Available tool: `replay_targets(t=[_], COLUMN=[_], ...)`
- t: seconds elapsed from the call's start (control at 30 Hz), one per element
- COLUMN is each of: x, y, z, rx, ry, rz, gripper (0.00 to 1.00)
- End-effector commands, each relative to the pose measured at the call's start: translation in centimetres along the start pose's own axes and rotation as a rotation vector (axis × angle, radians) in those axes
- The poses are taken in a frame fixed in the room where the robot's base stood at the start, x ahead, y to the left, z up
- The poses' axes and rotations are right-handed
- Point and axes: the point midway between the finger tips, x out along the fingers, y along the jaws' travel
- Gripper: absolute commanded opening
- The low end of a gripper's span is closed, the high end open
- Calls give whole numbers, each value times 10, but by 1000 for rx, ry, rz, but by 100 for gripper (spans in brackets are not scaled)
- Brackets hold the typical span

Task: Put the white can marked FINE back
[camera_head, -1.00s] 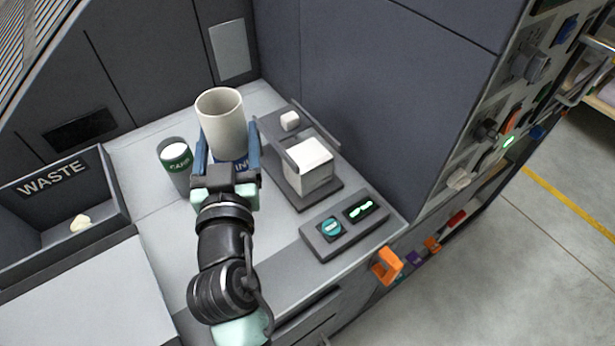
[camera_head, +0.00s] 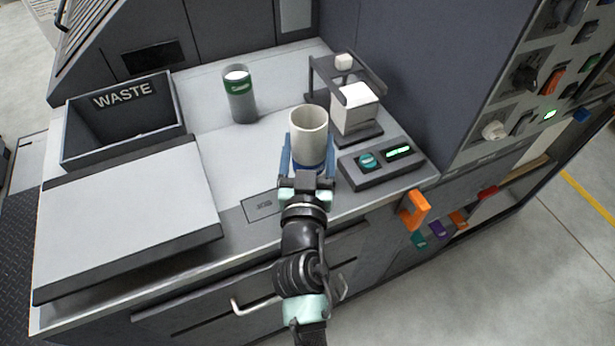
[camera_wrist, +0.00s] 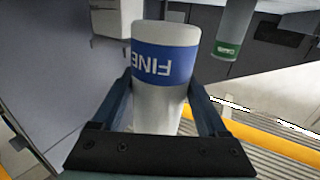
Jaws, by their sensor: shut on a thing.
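The white can marked FINE (camera_head: 309,131) is between the fingers of my gripper (camera_head: 307,166), which is shut on it. The can is open at the top, and only a sliver of its blue band shows in the head view. In the wrist view the can (camera_wrist: 160,105) shows its blue band with FINE upside down in the picture, and my gripper's fingers (camera_wrist: 163,100) press on both sides. I cannot tell whether the can's base touches the counter.
A grey can with a green band (camera_head: 240,96) stands behind and left. A stand with a white block (camera_head: 356,108) is close on the right, with a control box (camera_head: 381,164) before it. A WASTE bin (camera_head: 122,123) is at left. Counter between bin and cans is clear.

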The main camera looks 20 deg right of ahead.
Motion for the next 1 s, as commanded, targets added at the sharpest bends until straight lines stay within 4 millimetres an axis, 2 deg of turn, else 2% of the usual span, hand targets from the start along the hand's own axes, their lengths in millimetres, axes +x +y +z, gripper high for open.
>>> replay_targets(t=[0.03,0.17,0.3,0.4,0.87,0.9,1.0], x=[0,0,0,0,0,0,0], y=[0,-1,0,0,-1,-1,-1], z=[10,20,42,52,56,55,55], rx=[-1,0,-1,0,1,1,1], ry=[0,1,0,0,2,1,0], rz=[-1,-1,-1,0,-1,-1,-1], gripper=[13,13,13,13,13,83,100])
